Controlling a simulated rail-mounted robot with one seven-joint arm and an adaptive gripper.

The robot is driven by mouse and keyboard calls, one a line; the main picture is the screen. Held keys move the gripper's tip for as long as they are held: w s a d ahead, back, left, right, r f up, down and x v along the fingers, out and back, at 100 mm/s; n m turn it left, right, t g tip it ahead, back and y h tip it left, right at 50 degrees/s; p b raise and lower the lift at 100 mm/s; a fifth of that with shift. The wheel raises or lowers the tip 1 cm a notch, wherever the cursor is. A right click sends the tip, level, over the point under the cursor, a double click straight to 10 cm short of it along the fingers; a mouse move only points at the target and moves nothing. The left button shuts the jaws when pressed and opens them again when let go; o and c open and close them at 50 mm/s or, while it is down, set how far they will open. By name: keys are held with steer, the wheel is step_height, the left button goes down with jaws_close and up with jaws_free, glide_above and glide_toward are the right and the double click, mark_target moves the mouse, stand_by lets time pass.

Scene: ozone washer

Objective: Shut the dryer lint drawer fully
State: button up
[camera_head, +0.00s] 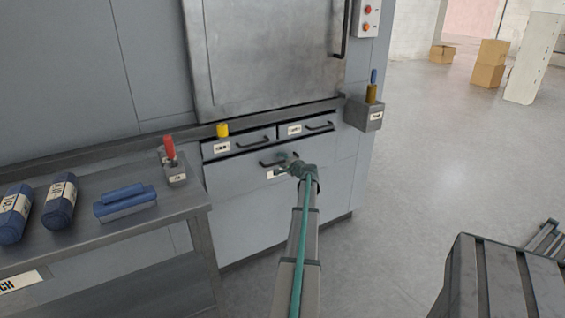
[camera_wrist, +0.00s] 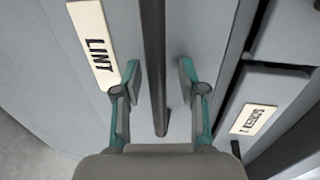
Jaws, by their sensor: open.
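The lint drawer (camera_head: 232,178) is the wide grey lower drawer of the machine, with a dark gap along its top edge. Its front appears to stand out from the body, but how far is hard to tell. Its dark bar handle (camera_wrist: 154,60) and white LINT label (camera_wrist: 94,42) show clearly in the wrist view. My gripper (camera_wrist: 160,76) is open, with one teal-tipped finger on each side of the handle and visible space between. In the head view my gripper (camera_head: 291,158) is at the drawer front and covers part of the handle and label.
Two smaller screen drawers (camera_head: 240,144) (camera_head: 306,128) with handles sit above. A yellow knob (camera_head: 222,130) stands at their upper left. A bench (camera_head: 110,232) with blue rolls is at left. A grey box (camera_head: 363,115) juts from the right corner.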

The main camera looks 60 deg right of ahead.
steer(key=v, duration=1.2)
stand_by(0.4)
